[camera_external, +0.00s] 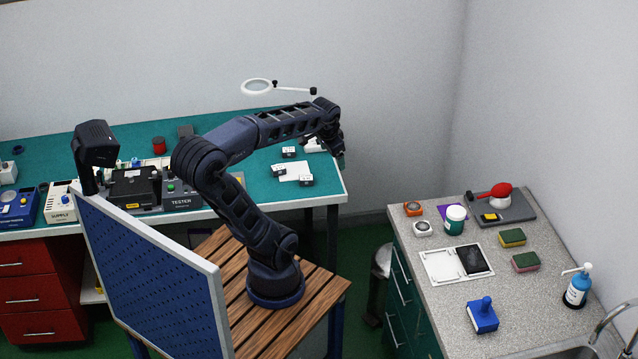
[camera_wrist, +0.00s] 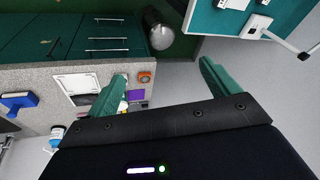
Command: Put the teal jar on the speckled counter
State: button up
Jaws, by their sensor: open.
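The teal jar (camera_external: 454,226) with a white lid stands upright on the speckled counter (camera_external: 436,300), beside a purple square. My gripper (camera_external: 340,158) is well to the left of the jar, raised near the right end of the teal bench. In the wrist view my gripper (camera_wrist: 163,70) is open, its two teal fingers wide apart with nothing between them. The speckled counter (camera_wrist: 38,82) shows at the left of that view. The jar is mostly or wholly hidden there behind the left finger.
Near the jar are an orange device (camera_external: 412,208), a white device (camera_external: 422,228), a white tray (camera_external: 443,268) and a grey board with a red-topped item (camera_external: 493,192). Sponges, a blue stamp (camera_external: 483,315) and a pump bottle (camera_external: 577,288) stand farther along.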

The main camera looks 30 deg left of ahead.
jog(key=s+a+f+n, duration=0.1)
jog(key=s+a+n, duration=0.1)
jog(key=s+n, duration=0.3)
jog(key=shift+s+a+t+h, duration=0.3)
jog(key=shift+s+a+h, duration=0.1)
